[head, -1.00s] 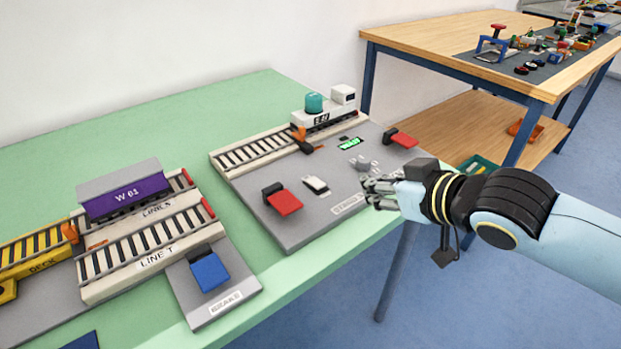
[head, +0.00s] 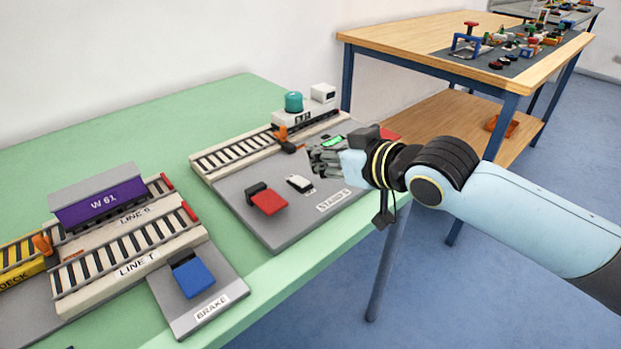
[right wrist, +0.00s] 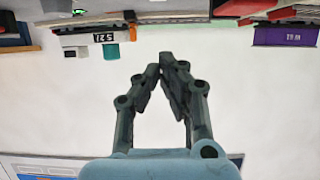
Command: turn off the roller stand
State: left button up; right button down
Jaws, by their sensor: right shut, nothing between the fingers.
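The roller stand is a grey plate (head: 262,229) on the green table, with a label at its front edge. It carries a white rocker switch (head: 299,183), a red pedal (head: 268,201) and a lit green display (head: 333,141). A second red piece (head: 390,135) shows partly behind my right wrist. My right gripper (head: 318,160) is shut and empty, over the right part of the stand, just right of and behind the white switch. It hides the small grey parts there. In the right wrist view its fingertips (right wrist: 162,66) meet before a pale background. My left gripper is not in view.
A track with a white engine (head: 298,118) and its teal tank runs along the stand's back. A purple wagon (head: 101,201) and a blue brake pedal (head: 194,276) are at the left. A wooden table (head: 430,40) stands behind at the right.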

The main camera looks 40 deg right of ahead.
aim_at(311, 193)
jog(key=x, duration=0.3)
jog(key=shift+w+f+b, duration=0.2)
jog(key=shift+w+b, duration=0.15)
jog(key=f, duration=0.2)
jog(key=shift+s+f, duration=0.25)
jog(key=shift+f, duration=0.1)
jog(key=shift+s+f+b, duration=0.1)
jog(key=shift+f+b, duration=0.25)
jog(key=shift+f, duration=0.25)
